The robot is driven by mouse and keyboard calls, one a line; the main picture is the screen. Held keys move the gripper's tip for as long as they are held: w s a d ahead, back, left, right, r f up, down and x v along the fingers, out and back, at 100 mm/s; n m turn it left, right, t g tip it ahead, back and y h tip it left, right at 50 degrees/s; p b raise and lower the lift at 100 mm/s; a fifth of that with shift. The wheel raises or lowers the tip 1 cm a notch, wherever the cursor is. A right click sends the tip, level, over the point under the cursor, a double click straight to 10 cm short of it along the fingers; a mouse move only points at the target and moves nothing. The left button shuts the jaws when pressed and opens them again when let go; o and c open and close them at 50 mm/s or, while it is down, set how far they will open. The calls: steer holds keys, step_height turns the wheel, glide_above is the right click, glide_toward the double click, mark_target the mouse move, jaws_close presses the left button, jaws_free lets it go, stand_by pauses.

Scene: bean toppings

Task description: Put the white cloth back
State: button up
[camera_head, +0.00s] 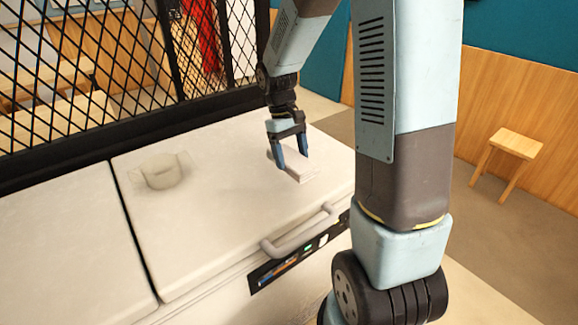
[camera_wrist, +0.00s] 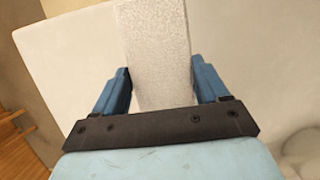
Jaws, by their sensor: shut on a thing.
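The white cloth (camera_head: 297,166) is a folded, pale block at the right part of the white counter lid (camera_head: 222,207), in the head view. My gripper (camera_head: 291,160) is shut on it, one blue finger at each side. In the wrist view the cloth (camera_wrist: 155,50) shows a fine pebbled texture and runs up between the two blue fingers of my gripper (camera_wrist: 165,88). I cannot tell whether the cloth touches the lid or is just above it.
A handle (camera_head: 300,232) runs along the lid's front edge. A black mesh partition (camera_head: 130,70) stands behind. A wooden stool (camera_head: 508,150) is on the floor at right. The lid's middle is clear.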

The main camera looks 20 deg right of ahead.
mark_target(289, 151)
steer(key=shift+w+d+f, duration=0.2)
steer(key=shift+w+f, duration=0.8)
steer(key=shift+f, duration=1.85)
steer(key=o, duration=1.1)
steer(key=shift+f, duration=0.1)
steer(key=shift+w, duration=0.1)
